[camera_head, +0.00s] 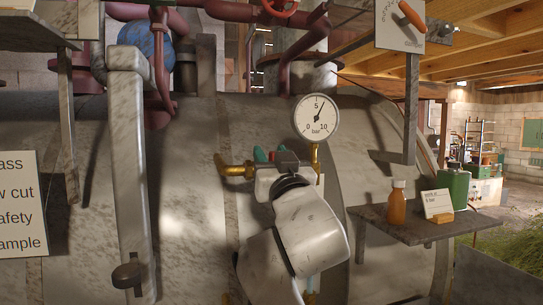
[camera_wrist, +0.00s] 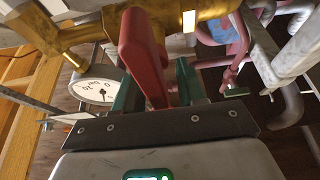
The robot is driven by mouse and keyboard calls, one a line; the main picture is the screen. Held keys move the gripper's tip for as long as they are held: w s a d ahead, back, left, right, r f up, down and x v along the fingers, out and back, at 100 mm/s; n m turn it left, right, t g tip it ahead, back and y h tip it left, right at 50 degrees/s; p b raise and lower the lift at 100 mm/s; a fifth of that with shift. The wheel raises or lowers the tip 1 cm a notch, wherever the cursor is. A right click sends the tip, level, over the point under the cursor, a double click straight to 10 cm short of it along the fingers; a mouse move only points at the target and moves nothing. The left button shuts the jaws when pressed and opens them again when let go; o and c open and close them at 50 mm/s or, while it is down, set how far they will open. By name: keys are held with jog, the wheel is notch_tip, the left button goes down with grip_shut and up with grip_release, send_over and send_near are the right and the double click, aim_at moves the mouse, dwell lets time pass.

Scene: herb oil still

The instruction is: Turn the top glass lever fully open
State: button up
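A red lever (camera_wrist: 145,55) on a brass fitting fills the upper middle of the wrist view. My gripper (camera_wrist: 158,88) has its two teal fingers on either side of this lever. Whether both fingers press on it cannot be told. In the head view my gripper (camera_head: 272,156) is at the brass valve fitting (camera_head: 237,170), below and left of the gauge. There my white wrist hides most of the lever and the lower part of the glass.
A round pressure gauge (camera_head: 316,117) sits just above right of my gripper. A grey shelf (camera_head: 415,228) at right holds an orange bottle (camera_head: 397,204), a card (camera_head: 437,205) and a green box (camera_head: 453,188). A pale upright post (camera_head: 128,160) stands at left.

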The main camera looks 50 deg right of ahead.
jog(key=shift+c, duration=0.4)
grip_shut()
jog(key=shift+n, duration=0.3)
jog(key=shift+w+a+f+n+t+y+p, duration=0.15)
jog(key=shift+n+y+p, duration=0.3)
jog(key=shift+n, duration=0.6)
jog(key=shift+w+a+n+t+y+p, duration=0.1)
jog(key=shift+a+n+t+y+p, duration=0.15)
jog(key=shift+n+y, duration=0.6)
jog(key=shift+w+a+f+n+t+y+p, duration=0.15)
jog(key=shift+n+y+p, duration=0.25)
jog(key=shift+n, duration=0.8)
jog(key=shift+r, duration=0.1)
jog(key=shift+o, duration=0.4)
grip_release()
